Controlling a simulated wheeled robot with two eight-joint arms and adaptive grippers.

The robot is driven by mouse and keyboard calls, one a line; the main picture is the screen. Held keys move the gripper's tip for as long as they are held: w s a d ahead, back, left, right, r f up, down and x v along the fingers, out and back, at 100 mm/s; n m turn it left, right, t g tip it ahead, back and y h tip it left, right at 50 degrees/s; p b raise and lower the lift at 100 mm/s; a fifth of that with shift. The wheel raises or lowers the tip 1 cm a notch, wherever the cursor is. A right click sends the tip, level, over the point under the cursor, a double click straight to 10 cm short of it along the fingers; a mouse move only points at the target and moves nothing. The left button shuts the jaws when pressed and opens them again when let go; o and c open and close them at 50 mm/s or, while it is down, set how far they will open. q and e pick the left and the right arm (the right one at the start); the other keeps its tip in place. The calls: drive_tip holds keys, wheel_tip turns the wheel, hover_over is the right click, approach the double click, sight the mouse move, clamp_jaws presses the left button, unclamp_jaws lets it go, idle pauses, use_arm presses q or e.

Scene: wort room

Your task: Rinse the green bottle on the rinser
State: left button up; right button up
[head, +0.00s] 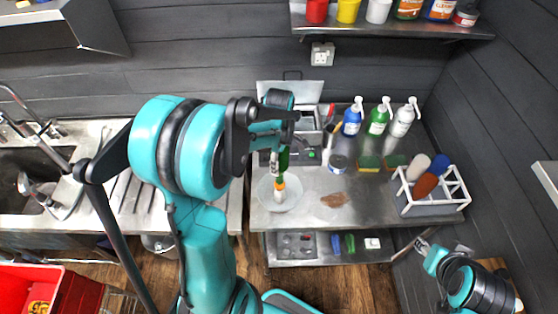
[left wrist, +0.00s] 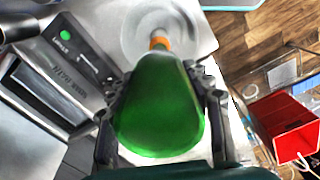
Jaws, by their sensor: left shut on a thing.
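The green bottle (head: 283,160) is in my left gripper (head: 276,152), upside down, with its base facing the left wrist camera. In the left wrist view the bottle (left wrist: 158,118) sits between the two dark fingers, which are shut on it. Its lower end points down at the round, pale rinser bowl (head: 295,199) on the steel table. An orange part shows between bottle and bowl; I cannot tell whether the neck touches the rinser. The bowl also shows at the top of the left wrist view (left wrist: 130,38). My right gripper (head: 424,246) is low at the right, beside the table, with unclear fingers.
A steel box device (head: 306,155) stands behind the bowl. Blue (head: 352,120), green (head: 378,120) and white (head: 403,121) spray bottles stand at the back. A brown patch (head: 334,200) lies on the table.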

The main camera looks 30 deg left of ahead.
use_arm(q)
drive_tip(key=shift+f+b, duration=0.85)
drive_tip(key=shift+f, duration=0.1)
drive_tip(key=shift+f+b, duration=0.7)
drive_tip(key=shift+f, duration=0.05)
drive_tip(key=shift+r, duration=0.1)
idle(0.4)
drive_tip(key=shift+r+p, duration=0.75)
drive_tip(key=shift+r, duration=0.2)
drive_tip(key=shift+f, duration=0.25)
